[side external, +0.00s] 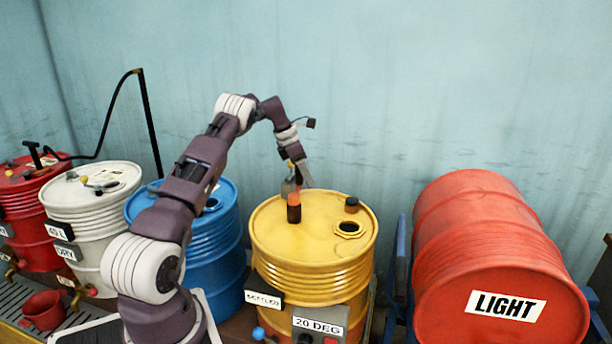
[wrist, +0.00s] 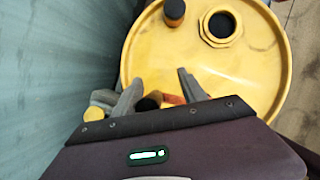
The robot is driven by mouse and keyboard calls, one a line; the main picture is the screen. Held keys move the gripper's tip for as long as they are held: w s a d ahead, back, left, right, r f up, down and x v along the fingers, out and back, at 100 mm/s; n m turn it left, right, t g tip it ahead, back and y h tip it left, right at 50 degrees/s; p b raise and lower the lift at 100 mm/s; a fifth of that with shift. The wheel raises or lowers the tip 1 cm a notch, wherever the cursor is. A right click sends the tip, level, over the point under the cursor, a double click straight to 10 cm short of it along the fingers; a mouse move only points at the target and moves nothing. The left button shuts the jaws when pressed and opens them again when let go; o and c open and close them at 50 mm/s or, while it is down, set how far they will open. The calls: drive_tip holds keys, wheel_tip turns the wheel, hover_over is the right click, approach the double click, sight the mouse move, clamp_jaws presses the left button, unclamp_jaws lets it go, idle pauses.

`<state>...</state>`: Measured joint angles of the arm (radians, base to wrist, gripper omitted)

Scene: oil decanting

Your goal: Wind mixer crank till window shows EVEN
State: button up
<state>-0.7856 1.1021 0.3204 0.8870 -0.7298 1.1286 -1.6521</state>
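The yellow drum (side external: 285,255) stands upright at centre in the side view, and its top (wrist: 262,60) fills much of the wrist view. Its front window plate (side external: 264,299) has small lettering that seems to read SETTLED. An upright orange and dark handle (side external: 294,208), apparently the crank grip, stands over the drum top. My gripper (side external: 297,182) is just behind and above it. In the wrist view my gripper (wrist: 160,92) has its fingers apart. The orange handle (wrist: 169,99) shows between them, partly hidden by the gripper body, and I see no clear contact.
A dark cap (side external: 351,204) and a bung hole (side external: 348,227) sit on the drum top. A red drum (side external: 495,255) marked LIGHT lies on its side at right. Blue (side external: 218,255), white (side external: 95,200) and red (side external: 30,185) drums stand at left. The wall is close behind.

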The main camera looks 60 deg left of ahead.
drive_tip(key=shift+s+a+r, duration=0.3)
drive_tip(key=shift+a+r, duration=0.1)
drive_tip(key=shift+r, duration=0.8)
drive_tip(key=shift+s+a+r, duration=0.3)
drive_tip(key=shift+a+r, duration=0.15)
drive_tip(key=shift+r, duration=0.7)
drive_tip(key=shift+s+a+r, duration=0.3)
drive_tip(key=shift+a+r, duration=0.1)
drive_tip(key=shift+r, duration=1.05)
drive_tip(key=s+a+r, duration=0.1)
drive_tip(key=s, duration=0.5)
drive_tip(key=s+a+r, duration=0.1)
drive_tip(key=s+a, duration=0.1)
drive_tip(key=s, duration=0.4)
drive_tip(key=shift+s+a+r, duration=0.25)
drive_tip(key=shift+s+r, duration=0.1)
drive_tip(key=shift+s, duration=0.05)
drive_tip(key=shift+c, duration=0.3)
